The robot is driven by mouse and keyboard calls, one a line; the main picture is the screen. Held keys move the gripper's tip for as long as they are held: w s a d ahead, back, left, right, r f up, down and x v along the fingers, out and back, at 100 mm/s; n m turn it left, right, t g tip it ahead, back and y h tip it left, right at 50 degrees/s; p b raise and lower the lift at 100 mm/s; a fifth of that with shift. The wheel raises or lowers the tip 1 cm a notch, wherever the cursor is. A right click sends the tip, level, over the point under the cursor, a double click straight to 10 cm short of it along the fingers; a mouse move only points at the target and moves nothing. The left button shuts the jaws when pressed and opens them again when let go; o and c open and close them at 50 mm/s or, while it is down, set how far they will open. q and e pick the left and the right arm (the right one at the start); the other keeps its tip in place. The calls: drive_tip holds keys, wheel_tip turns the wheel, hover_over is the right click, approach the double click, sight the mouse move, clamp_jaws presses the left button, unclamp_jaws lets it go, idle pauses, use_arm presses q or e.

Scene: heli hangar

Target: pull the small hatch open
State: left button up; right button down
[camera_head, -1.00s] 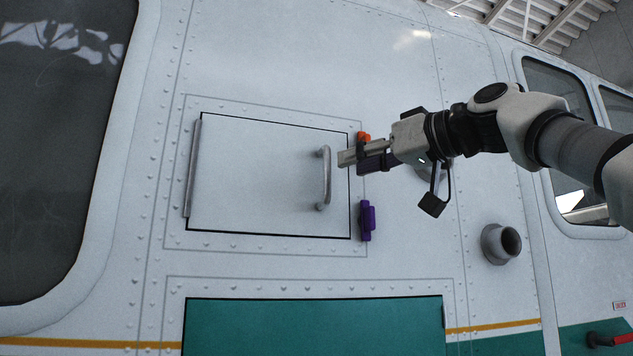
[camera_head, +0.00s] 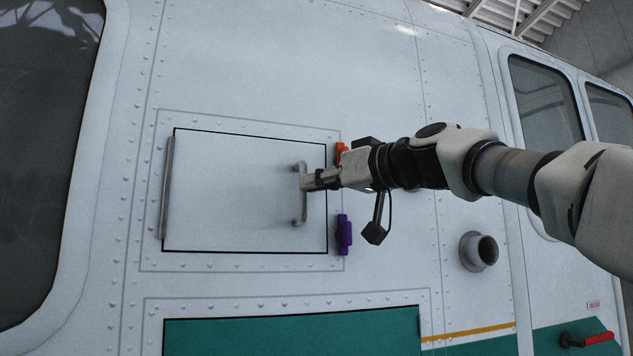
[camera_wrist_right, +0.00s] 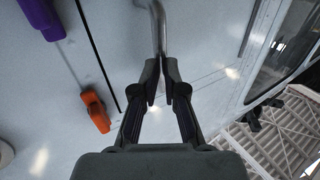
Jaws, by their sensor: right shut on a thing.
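The small hatch (camera_head: 235,190) is a pale rectangular panel with a dark outline, set in the white helicopter side. It lies flush in its frame, with a long hinge (camera_head: 166,187) on its left edge. A grey bar handle (camera_head: 301,210) stands upright near its right edge. My right gripper (camera_head: 306,182) is shut on the middle of the handle. In the right wrist view the handle (camera_wrist_right: 159,30) runs down between the fingertips (camera_wrist_right: 166,85). My left gripper is not in view.
An orange latch (camera_head: 341,152) and a purple latch (camera_head: 344,234) sit just right of the hatch. The orange one is partly behind my right gripper. A round pipe outlet (camera_head: 478,251) juts out at the lower right. A green panel (camera_head: 290,338) lies below. A red handle (camera_head: 598,339) is at the bottom right.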

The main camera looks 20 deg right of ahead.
drive_tip(key=shift+s+a, duration=0.15)
drive_tip(key=shift+a, duration=0.25)
drive_tip(key=c, duration=1.2)
unclamp_jaws()
drive_tip(key=shift+s+a+r, duration=0.1)
drive_tip(key=shift+s+a, duration=0.05)
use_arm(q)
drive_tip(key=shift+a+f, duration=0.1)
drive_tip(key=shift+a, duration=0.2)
use_arm(e)
drive_tip(key=shift+w+a+f, duration=0.2)
drive_tip(key=shift+w, duration=0.35)
